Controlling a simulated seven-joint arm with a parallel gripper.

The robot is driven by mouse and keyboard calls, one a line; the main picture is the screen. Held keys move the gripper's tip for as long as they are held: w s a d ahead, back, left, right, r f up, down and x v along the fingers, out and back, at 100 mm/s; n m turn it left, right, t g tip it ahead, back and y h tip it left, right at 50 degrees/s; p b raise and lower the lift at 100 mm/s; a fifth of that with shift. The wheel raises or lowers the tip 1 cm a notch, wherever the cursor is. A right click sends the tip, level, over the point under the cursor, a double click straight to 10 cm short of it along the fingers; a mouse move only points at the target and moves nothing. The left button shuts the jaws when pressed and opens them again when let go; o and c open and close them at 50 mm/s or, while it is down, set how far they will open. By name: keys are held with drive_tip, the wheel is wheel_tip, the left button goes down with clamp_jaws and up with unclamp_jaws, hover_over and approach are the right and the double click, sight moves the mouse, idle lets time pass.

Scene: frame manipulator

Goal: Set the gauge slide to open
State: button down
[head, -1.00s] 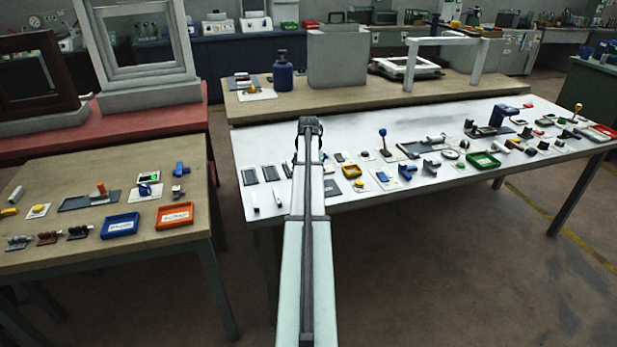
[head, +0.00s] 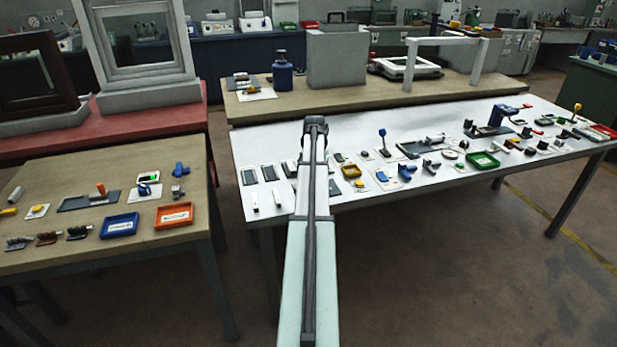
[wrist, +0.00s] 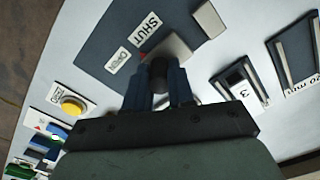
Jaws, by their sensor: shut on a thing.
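In the wrist view a dark plate (wrist: 98,35) carries a white SHUT label (wrist: 147,32) and a smaller label (wrist: 117,61), which seems to read OPEN. I take this for the gauge slide. My gripper (wrist: 160,84) is shut on a dark rounded knob (wrist: 159,70) at the plate's lower edge. The knob is beside a pale grey block (wrist: 178,46), nearer the labels' right side. The fingers hide the lower part of the knob. In the head view my own arm hides the gripper and the slide.
A yellow button (wrist: 72,106) on a white plate lies left of my gripper in the wrist view. A device marked 3 (wrist: 241,88) and another dark framed piece (wrist: 290,62) lie to the right. The white table (head: 365,136) is crowded along its front.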

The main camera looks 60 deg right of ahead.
drive_tip(key=shift+s+d, duration=1.25)
drive_tip(key=shift+d, duration=0.05)
drive_tip(key=c, duration=1)
unclamp_jaws()
drive_tip(key=shift+o, duration=0.2)
wheel_tip(320, 180, up, 14)
drive_tip(key=shift+f, duration=0.1)
